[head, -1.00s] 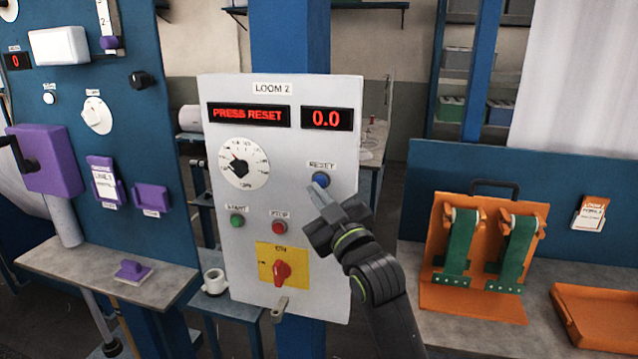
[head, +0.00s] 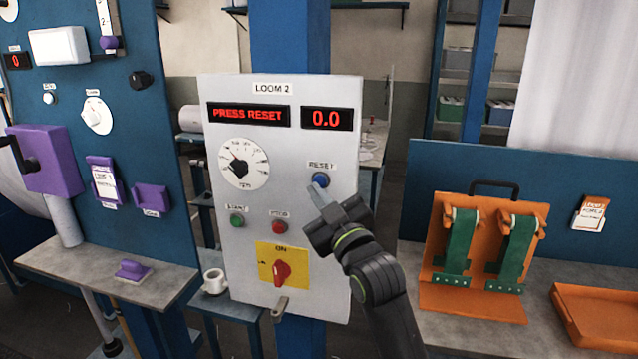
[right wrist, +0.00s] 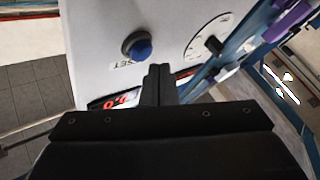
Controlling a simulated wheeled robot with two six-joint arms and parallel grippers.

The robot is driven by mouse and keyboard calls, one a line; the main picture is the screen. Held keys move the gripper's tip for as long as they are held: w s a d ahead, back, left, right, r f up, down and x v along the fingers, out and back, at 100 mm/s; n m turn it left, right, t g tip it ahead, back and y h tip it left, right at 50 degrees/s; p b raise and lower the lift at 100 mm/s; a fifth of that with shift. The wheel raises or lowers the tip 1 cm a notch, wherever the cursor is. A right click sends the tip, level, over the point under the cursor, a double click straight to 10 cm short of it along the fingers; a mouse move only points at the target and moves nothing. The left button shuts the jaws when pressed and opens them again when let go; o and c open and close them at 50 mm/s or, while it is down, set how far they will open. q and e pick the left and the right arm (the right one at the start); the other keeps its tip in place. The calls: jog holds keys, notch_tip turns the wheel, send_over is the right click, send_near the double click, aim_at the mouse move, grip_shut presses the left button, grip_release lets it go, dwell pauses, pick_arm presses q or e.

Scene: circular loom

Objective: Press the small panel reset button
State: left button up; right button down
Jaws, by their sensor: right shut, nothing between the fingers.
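The Loom 2 panel (head: 300,210) is a white upright box whose red displays read "PRESS RESET" and "0.0". The blue reset button (head: 320,180) sits under its RESET label on the right of the panel. It also shows in the right wrist view as a blue cap in a black collar (right wrist: 137,46). My right gripper (head: 318,192) is shut and empty, its fingertips just below the button in the head view. In the right wrist view the fingertips (right wrist: 158,70) show close to the button, with a small gap in the picture. My left gripper is not in view.
The panel also carries a dial (head: 243,164), a green start button (head: 237,220), a red stop button (head: 279,227) and a red switch on yellow (head: 282,270). A blue board (head: 110,150) stands left. An orange stand (head: 470,300) with green straps is on the right table.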

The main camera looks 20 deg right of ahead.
jog(key=shift+w+d, duration=0.1)
jog(key=shift+w+d, duration=0.15)
jog(key=shift+w, duration=0.1)
jog(key=shift+w+d, duration=0.25)
jog(key=shift+w, duration=0.1)
dwell(1.0)
jog(key=shift+s+a, duration=0.1)
jog(key=shift+s+a+p, duration=0.35)
jog(key=shift+s+a, duration=0.05)
jog(key=shift+s, duration=0.2)
jog(key=s+a, duration=0.1)
jog(key=s, duration=0.1)
jog(key=s+a, duration=0.1)
jog(key=s, duration=0.1)
jog(key=shift+a, duration=0.4)
